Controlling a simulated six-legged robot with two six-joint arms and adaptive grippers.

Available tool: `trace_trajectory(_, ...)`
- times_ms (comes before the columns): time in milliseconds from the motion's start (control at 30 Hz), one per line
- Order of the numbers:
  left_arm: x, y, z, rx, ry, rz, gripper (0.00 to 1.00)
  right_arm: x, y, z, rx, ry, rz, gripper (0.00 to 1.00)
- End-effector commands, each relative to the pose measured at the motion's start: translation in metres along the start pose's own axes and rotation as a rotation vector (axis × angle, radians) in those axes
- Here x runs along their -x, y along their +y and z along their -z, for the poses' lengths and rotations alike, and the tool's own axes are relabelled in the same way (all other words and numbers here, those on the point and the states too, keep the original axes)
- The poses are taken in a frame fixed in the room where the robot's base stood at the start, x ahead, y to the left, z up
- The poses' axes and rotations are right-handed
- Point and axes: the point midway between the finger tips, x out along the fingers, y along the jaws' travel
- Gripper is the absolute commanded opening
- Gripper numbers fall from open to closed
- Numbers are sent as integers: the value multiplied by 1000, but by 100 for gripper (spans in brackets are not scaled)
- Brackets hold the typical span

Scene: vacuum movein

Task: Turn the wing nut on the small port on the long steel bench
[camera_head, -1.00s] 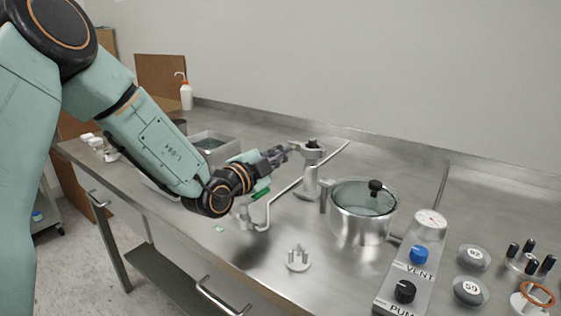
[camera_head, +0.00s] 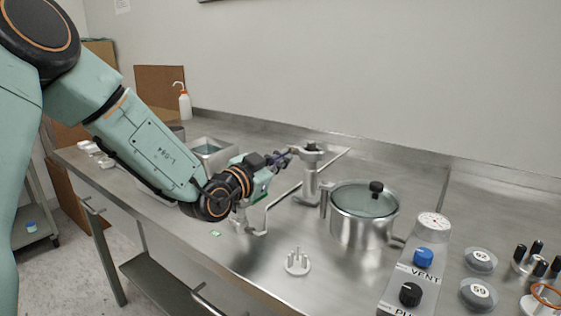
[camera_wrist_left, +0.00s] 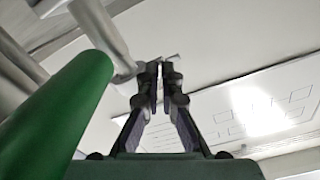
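The small port (camera_head: 311,182) is a silver upright fitting on the long steel bench (camera_head: 385,160), left of the lidded pot. Its top carries a clamp-like head with a dark knob; I cannot clearly make out the wing nut there. My left gripper (camera_head: 289,154) is at the left side of this head, its tips close to or touching it. In the left wrist view the two fingers (camera_wrist_left: 159,72) are near each other with a narrow gap. A small grey piece (camera_wrist_left: 173,57) shows just beyond the tips; whether it is gripped cannot be told. My right gripper is out of view.
A steel pot with a glass lid (camera_head: 363,210) stands right of the port. A bent pipe (camera_head: 283,198) runs near my wrist. A pronged white disc (camera_head: 297,262) lies in front. A control panel (camera_head: 420,262) with vent and pump knobs is at right. A green cylinder (camera_wrist_left: 62,115) fills the wrist view's left.

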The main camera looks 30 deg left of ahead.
Motion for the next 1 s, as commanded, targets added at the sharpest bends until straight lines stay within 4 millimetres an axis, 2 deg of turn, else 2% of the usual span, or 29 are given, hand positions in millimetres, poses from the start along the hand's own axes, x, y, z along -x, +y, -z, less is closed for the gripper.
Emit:
trace_trajectory(500,0,0,1,18,2,1,0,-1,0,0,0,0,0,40)
trace_trajectory(700,0,0,1,17,2,1,19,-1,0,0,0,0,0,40)
trace_trajectory(1000,0,0,1,18,1,1,20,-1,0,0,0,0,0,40)
